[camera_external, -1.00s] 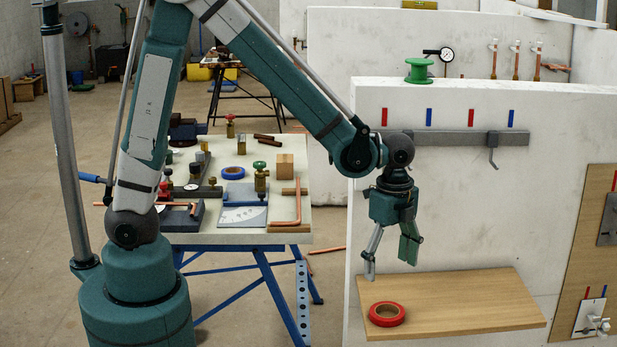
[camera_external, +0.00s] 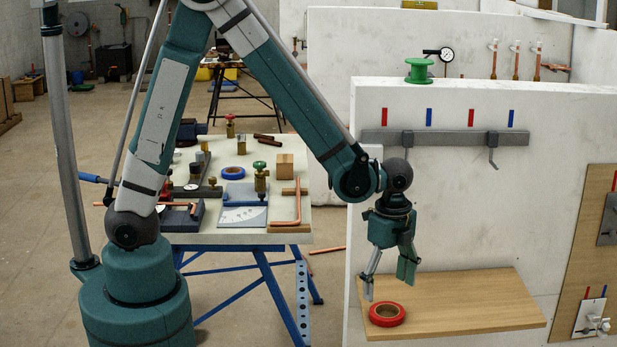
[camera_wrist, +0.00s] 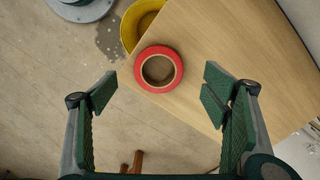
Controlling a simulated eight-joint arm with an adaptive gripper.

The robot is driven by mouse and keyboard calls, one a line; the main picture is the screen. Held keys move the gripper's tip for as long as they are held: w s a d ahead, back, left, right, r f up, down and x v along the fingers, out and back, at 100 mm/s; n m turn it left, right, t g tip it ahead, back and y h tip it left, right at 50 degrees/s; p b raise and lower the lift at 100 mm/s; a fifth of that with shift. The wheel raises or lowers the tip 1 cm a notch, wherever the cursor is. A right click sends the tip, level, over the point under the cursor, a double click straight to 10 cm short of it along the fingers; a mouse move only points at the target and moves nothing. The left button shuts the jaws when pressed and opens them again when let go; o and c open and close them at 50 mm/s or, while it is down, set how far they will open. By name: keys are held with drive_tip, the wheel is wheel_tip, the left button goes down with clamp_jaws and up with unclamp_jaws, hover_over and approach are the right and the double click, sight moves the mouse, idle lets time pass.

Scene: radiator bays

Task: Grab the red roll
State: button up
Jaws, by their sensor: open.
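The red roll (camera_external: 387,314) lies flat on the wooden shelf (camera_external: 470,305), near its front left corner. It is a ring with a brown core and an open middle. My gripper (camera_external: 388,290) is open and empty, pointing down just above the roll. In the wrist view the red roll (camera_wrist: 158,69) shows whole, a little beyond and between the two spread fingers of my gripper (camera_wrist: 158,92). No finger touches it there.
The shelf is bare to the right of the roll. A white panel (camera_external: 440,220) rises behind it, with a grey hook rail (camera_external: 450,138). A yellow bucket (camera_wrist: 130,25) shows below the shelf edge. A cluttered workbench (camera_external: 300,225) stands to the left.

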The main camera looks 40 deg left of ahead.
sight(384, 316)
drive_tip(key=shift+f, duration=0.65)
drive_tip(key=shift+s+f+b, duration=0.1)
drive_tip(key=shift+f+b, duration=0.5)
drive_tip(key=shift+f, duration=2)
drive_tip(key=c, duration=1)
